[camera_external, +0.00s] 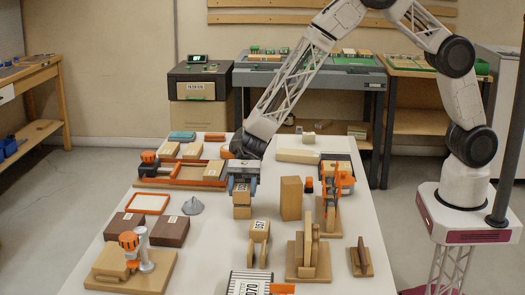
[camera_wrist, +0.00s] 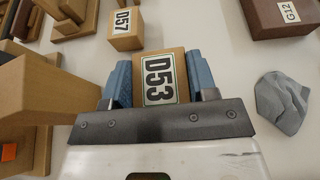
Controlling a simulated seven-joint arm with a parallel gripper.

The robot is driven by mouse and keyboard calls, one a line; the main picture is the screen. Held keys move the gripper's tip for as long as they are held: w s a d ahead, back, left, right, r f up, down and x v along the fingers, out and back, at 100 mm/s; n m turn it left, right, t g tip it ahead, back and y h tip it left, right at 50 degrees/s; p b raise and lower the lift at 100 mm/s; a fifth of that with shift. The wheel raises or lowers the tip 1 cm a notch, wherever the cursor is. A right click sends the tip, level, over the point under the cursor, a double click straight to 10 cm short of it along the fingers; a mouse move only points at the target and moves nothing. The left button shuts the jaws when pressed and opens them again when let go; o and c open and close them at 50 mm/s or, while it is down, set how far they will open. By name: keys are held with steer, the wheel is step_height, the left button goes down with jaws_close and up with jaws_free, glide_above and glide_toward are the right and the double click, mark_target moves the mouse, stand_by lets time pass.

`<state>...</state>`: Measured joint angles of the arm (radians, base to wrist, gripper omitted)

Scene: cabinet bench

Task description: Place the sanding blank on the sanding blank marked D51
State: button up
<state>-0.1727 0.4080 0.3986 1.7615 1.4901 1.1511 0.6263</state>
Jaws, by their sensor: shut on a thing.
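My gripper (camera_external: 242,182) is over the middle of the bench. In the wrist view its blue fingers (camera_wrist: 158,85) are shut on a tan block marked D53 (camera_wrist: 178,70), one finger on each side. The held block shows below the fingers in the external view (camera_external: 242,199); I cannot tell whether it touches anything below. A small tan block marked D57 (camera_wrist: 126,28) stands apart from it, ahead and left in the wrist view. A labelled tan block (camera_external: 259,229) stands in front of my gripper in the external view. I can read no D51 label in either view.
A tall tan block (camera_external: 291,198) and an orange clamp (camera_external: 337,183) stand right of my gripper. A grey faceted lump (camera_wrist: 283,101) and a brown box marked G12 (camera_wrist: 283,14) lie to the right in the wrist view. A wooden tray with orange edging (camera_external: 188,172) is at the left.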

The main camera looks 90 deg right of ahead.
steer(key=shift+f, duration=0.4)
steer(key=shift+f, duration=0.1)
steer(key=o, duration=0.9)
steer(key=shift+o, duration=0.2)
steer(key=v, duration=1.2)
steer(key=shift+r, duration=0.2)
